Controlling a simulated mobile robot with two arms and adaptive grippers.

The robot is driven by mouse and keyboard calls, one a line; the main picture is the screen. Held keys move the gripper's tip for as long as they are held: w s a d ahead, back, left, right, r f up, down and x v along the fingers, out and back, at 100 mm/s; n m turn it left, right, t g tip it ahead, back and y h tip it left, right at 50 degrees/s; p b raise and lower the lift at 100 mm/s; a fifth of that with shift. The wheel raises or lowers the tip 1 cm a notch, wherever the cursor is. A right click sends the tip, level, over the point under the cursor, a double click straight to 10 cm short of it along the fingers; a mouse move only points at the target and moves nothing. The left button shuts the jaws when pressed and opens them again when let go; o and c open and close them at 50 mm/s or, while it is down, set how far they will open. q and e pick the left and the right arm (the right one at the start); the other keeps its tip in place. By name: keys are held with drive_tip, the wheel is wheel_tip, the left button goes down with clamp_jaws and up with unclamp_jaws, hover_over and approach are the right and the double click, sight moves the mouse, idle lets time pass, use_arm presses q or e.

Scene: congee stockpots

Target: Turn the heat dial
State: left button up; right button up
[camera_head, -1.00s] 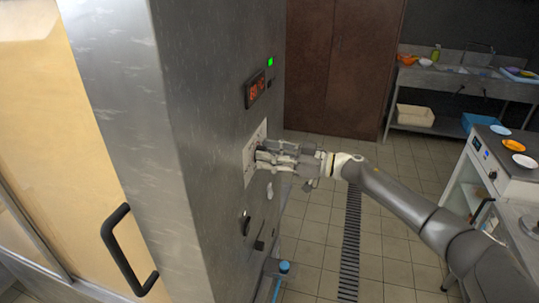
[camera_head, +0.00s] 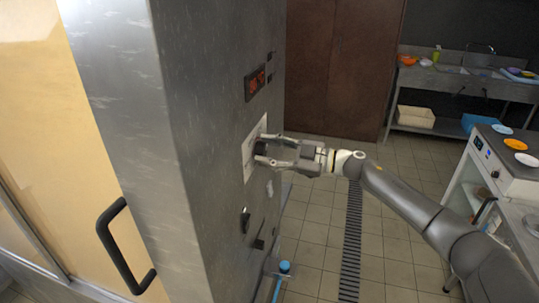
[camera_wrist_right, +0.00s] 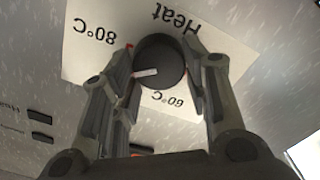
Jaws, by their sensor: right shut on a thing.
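The heat dial (camera_wrist_right: 160,60) is a round black knob with a white pointer line, on a white label plate (camera_wrist_right: 85,45) marked "Heat", "80°C" and "60°C". The label appears upside down in the right wrist view, with a small red mark near "80°C". The pointer aims toward picture left, slightly below the red mark. My right gripper (camera_wrist_right: 168,75) has a finger on each side of the dial and is shut on it. In the head view the right gripper (camera_head: 262,150) reaches the plate on the steel cabinet, partly hiding the dial. My left gripper is not in view.
The steel cabinet (camera_head: 220,60) carries a red digital display (camera_head: 255,83) above the plate and small black switches (camera_head: 245,220) below. A black door handle (camera_head: 112,245) is at left. A counter with plates (camera_head: 515,144) stands at right.

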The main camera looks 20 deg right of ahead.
drive_tip(key=n+b, duration=0.1)
drive_tip(key=n, duration=0.2)
drive_tip(key=n+b, duration=0.1)
drive_tip(key=shift+f+n+b, duration=0.25)
drive_tip(key=shift+n+b, duration=0.05)
drive_tip(key=shift+n, duration=0.1)
drive_tip(key=n+b, duration=0.2)
drive_tip(key=n, duration=0.1)
drive_tip(key=shift+s+f+n+b, duration=0.1)
drive_tip(key=shift+n+b, duration=0.2)
drive_tip(key=shift+b, duration=0.05)
drive_tip(key=n+b, duration=0.3)
drive_tip(key=n, duration=0.1)
drive_tip(key=shift+f+b, duration=0.15)
drive_tip(key=shift+b, duration=0.2)
drive_tip(key=shift+n+b, duration=1.5)
drive_tip(key=shift+n, duration=0.6)
drive_tip(key=o, duration=1)
